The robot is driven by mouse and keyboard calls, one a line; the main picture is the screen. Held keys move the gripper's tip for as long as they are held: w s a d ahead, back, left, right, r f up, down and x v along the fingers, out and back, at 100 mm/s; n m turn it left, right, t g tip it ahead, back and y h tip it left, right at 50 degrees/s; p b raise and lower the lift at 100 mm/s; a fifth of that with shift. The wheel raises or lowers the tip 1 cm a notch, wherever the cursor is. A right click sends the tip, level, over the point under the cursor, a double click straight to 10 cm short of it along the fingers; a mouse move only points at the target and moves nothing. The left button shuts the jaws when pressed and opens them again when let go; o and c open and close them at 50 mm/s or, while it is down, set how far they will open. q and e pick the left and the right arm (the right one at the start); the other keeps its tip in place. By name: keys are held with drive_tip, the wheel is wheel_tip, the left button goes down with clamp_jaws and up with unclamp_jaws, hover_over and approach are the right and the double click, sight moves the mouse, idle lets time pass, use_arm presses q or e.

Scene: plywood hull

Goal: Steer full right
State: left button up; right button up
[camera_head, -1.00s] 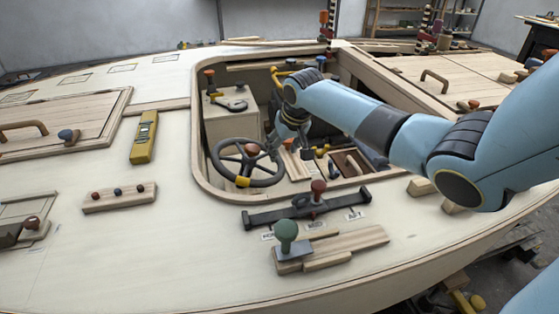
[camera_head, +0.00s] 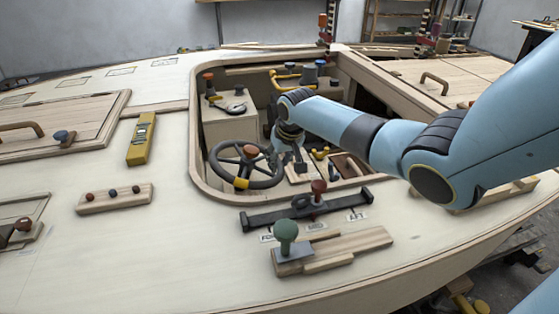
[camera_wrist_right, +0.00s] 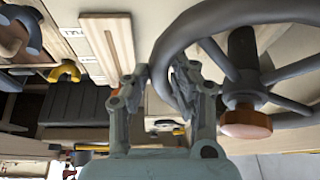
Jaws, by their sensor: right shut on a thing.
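The dark steering wheel (camera_head: 213,171) stands in the cockpit well, with a yellow mark (camera_head: 241,184) on its near rim and an orange-brown hub knob (camera_head: 251,152). In the right wrist view its rim (camera_wrist_right: 203,22) curves between my fingers, and the hub knob (camera_wrist_right: 245,121) is at the right. My right gripper (camera_head: 277,158) is at the wheel's right side, its tips partly hidden by the arm and rim. The right wrist view shows the right gripper (camera_wrist_right: 163,82) shut on the rim. My left gripper is not in view.
Near the cockpit's front edge are a dark slotted bar (camera_head: 270,217) with a red-knobbed lever (camera_head: 318,188) and a green-knobbed slider (camera_head: 286,232). A yellow level (camera_head: 141,145) lies on the deck at left. The cockpit coaming (camera_head: 196,120) surrounds the wheel.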

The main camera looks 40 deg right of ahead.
drive_tip(key=shift+s+a, duration=0.15)
drive_tip(key=shift+a, duration=0.05)
clamp_jaws()
